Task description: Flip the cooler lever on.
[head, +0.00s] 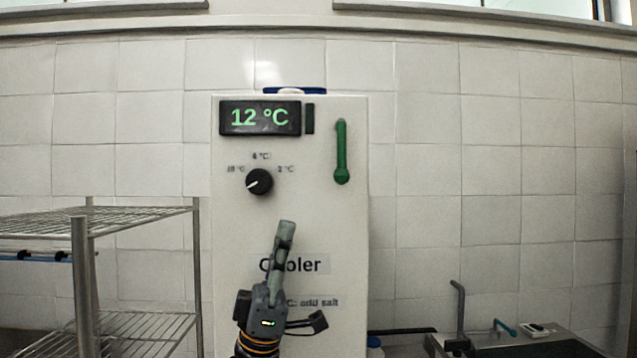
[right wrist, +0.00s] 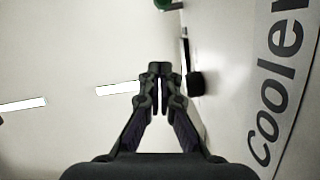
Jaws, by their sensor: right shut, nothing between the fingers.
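The green lever (head: 341,150) is mounted on the front of the white cooler (head: 350,225), at its upper right. It stands vertical, with a larger round end at the bottom. In the right wrist view a bit of green, likely the lever (right wrist: 162,4), shows at the top edge. My right gripper (head: 287,226) is shut and empty in front of the cooler's label, below and left of the lever and apart from it in the picture. Its closed fingers also show in the right wrist view (right wrist: 158,68). My left gripper is not in view.
A dark display (head: 260,118) reads 12 °C. A black dial (head: 259,181) sits below it, above my right gripper. A wire shelf rack (head: 100,220) stands at left. A sink area with a tap (head: 458,310) is at lower right. The wall right of the cooler is clear.

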